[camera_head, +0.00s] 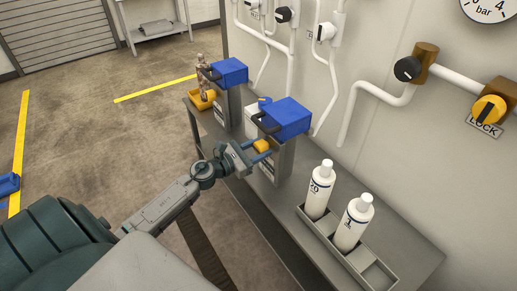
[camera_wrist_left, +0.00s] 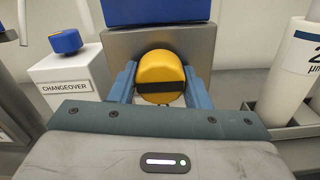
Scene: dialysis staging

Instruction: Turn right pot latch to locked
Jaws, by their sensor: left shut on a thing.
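The right pot is a grey metal box with a blue lid (camera_head: 288,118) and a dark handle, standing on the grey bench. A round yellow latch knob (camera_head: 262,146) with a dark band across it sits on its front. It also shows in the left wrist view (camera_wrist_left: 160,68), with the band lying about level. My left gripper (camera_head: 257,153) is shut on this knob, one blue finger on each side of it. My right gripper is not in view.
A white changeover box (camera_wrist_left: 72,90) with a blue knob (camera_wrist_left: 66,41) stands left of the pot. Two white bottles (camera_head: 319,188) stand in a rack (camera_head: 380,270) at right. White pipes run along the wall.

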